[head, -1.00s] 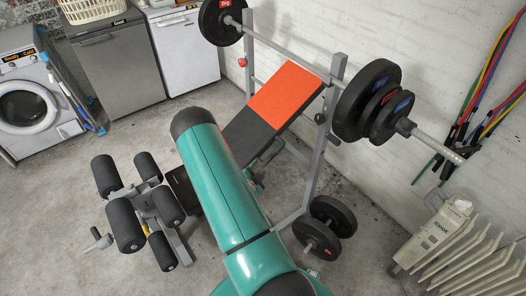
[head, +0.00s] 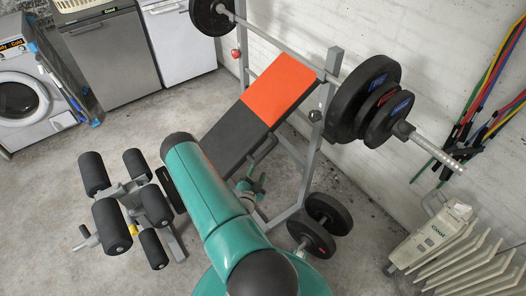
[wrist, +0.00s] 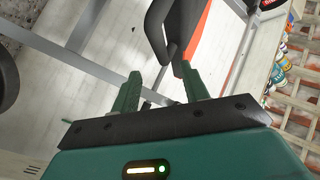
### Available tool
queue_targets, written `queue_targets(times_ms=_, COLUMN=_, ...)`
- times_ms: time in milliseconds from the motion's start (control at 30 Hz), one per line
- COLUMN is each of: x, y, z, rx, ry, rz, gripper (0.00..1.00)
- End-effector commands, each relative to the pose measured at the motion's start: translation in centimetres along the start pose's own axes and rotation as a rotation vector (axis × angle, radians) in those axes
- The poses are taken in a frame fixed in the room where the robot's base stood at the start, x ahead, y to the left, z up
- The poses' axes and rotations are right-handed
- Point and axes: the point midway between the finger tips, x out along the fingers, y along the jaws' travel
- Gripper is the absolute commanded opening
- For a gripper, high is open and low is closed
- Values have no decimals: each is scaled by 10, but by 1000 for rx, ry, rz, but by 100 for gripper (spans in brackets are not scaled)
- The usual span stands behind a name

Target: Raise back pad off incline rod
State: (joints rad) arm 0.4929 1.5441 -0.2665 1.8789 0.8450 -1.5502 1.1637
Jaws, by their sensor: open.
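The back pad (head: 235,128), dark with an orange upper end, slopes up toward the barbell posts in the head view. Its dark edge (wrist: 182,28) with an orange strip shows ahead in the wrist view. My gripper (wrist: 162,88) is open, with green fingers apart and nothing clearly between them. In the head view my gripper (head: 252,186) is low beside the pad's right underside, partly hidden by my arm. A dark frame part (head: 264,150) shows under the pad; I cannot tell whether it is the incline rod.
A loaded barbell (head: 290,55) rests on grey uprights (head: 316,130) above the pad. Weight plates (head: 330,214) stand at the frame's foot. A leg-roller unit (head: 130,205) stands left. A white radiator (head: 440,240) is at lower right. Bare floor lies between rollers and appliances.

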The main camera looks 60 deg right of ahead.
Motion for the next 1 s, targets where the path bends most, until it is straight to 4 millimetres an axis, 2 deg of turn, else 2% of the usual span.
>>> queue_targets(times_ms=400, x=84, y=0, z=-1, rx=1, ry=3, rz=0, gripper=45)
queue_targets(times_ms=600, x=114, y=-1, z=0, rx=-1, ry=1, rz=-1, gripper=45)
queue_targets(times_ms=733, x=123, y=-1, z=1, rx=0, ry=-1, rz=-1, gripper=45)
queue_targets(times_ms=1000, x=124, y=-2, z=1, rx=-1, ry=-2, rz=-1, gripper=45)
